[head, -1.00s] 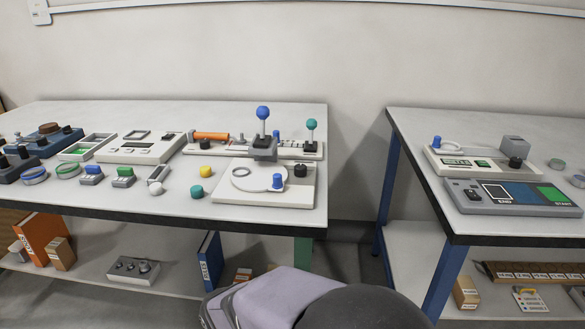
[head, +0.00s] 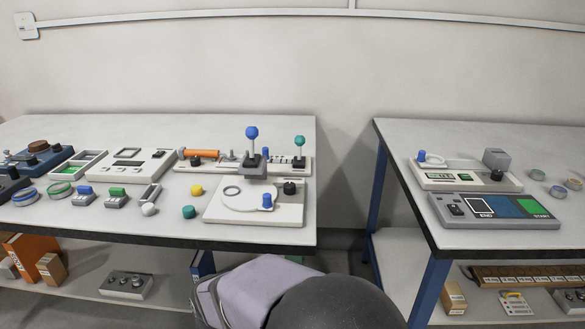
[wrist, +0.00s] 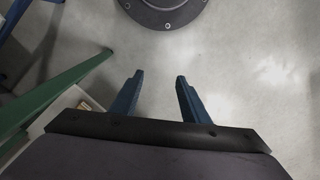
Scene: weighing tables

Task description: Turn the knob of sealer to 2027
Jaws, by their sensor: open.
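On the right table, a long white device (head: 463,186) has a small dark display (head: 441,177), a black knob (head: 496,175), a blue peg and a grey block. It may be the sealer; I cannot read its label or the knob's setting. On the left table, a white device with a round plate (head: 275,214) has another black knob (head: 290,187). My gripper (wrist: 160,76) shows in the wrist view with its two blue fingers apart and nothing between them, above the floor, away from both tables.
A grey panel (head: 470,222) with coloured squares lies in front of the long device. The left table (head: 120,230) holds several small devices, and a lever with a blue ball (head: 252,133) stands up on it. A gap separates the tables. A green leg (wrist: 60,95) shows in the wrist view.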

